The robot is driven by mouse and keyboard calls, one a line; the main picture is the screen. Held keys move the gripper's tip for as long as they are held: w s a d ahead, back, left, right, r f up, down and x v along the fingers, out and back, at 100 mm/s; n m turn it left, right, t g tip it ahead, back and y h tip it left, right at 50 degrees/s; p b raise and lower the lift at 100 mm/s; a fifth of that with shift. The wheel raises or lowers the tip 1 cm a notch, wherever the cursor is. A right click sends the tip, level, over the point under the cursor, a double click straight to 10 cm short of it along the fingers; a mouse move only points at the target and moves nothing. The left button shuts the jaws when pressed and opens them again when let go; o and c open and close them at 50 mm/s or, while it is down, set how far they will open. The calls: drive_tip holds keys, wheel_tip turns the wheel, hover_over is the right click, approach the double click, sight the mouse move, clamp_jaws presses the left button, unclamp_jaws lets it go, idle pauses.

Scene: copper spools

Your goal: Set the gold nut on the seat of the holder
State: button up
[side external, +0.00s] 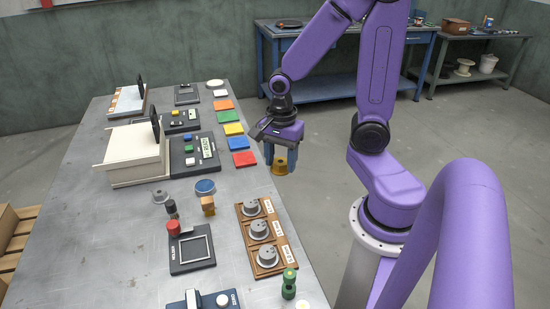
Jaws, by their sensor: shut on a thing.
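The gold nut (280,166) is between the fingers of my gripper (281,158), which is shut on it and points down. The nut is in the air, and in the picture it appears just past the table's right edge. A dark plate with a raised square frame (193,250) lies on the table, lower and to the left of my gripper. It looks like the holder, but its small label is hard to read. A red knob (173,228) stands at the plate's back left corner.
A brown wooden rack (248,236) with grey round parts lies right of the framed plate. A wooden block (208,206), a blue round dish (205,187) and a green spool-shaped piece (289,284) stand nearby. Coloured tiles (239,143) line the right edge. A cream box (133,150) stands at left.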

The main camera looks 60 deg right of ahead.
drive_tip(key=shift+s+a+r, duration=0.1)
drive_tip(key=shift+s+r, duration=0.15)
drive_tip(key=shift+s, duration=0.35)
drive_tip(key=a+r, duration=0.2)
drive_tip(key=a, duration=1.6)
hover_over(195, 250)
drive_tip(key=f, duration=0.9)
drive_tip(key=shift+s+d+f, duration=0.1)
drive_tip(key=shift+s, duration=0.15)
drive_tip(key=shift+w+f, duration=0.3)
drive_tip(key=shift+f, duration=0.15)
drive_tip(key=shift+a+f, duration=0.2)
drive_tip(key=shift+f, duration=1.3)
drive_tip(key=shift+f, duration=0.25)
drive_tip(key=o, duration=0.9)
